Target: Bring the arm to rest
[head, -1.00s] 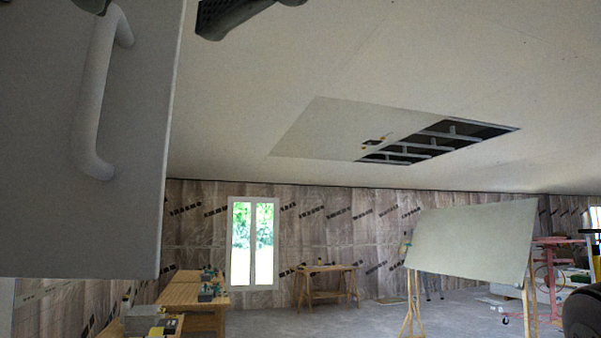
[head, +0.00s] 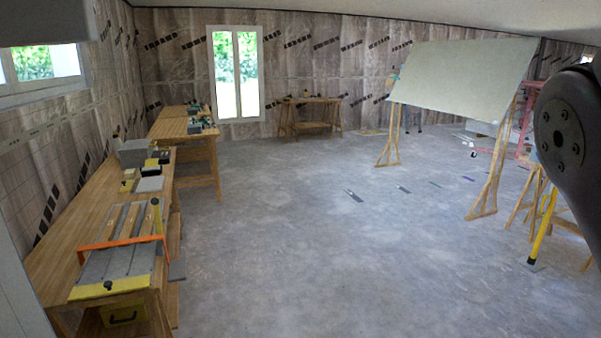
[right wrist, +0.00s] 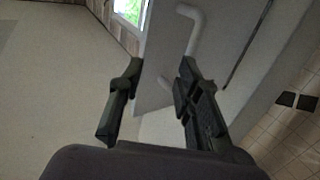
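My right gripper (right wrist: 157,100) shows in the right wrist view with its two dark fingers apart and nothing between them. Past the fingers is a light grey panel (right wrist: 220,50) with a white bar handle (right wrist: 208,30). The handle is apart from the fingers. In the head view, only the lower edge of a grey panel (head: 45,22) shows at the top left. A dark round joint of my right arm (head: 566,140) is at the right edge of the head view. My left gripper is in neither view.
Wooden workbenches (head: 75,235) with tools line the left wall. A large pale board (head: 460,85) leans on wooden stands at the right. A yellow post (head: 545,225) stands near the right edge. The grey floor (head: 300,250) is mostly open in the middle.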

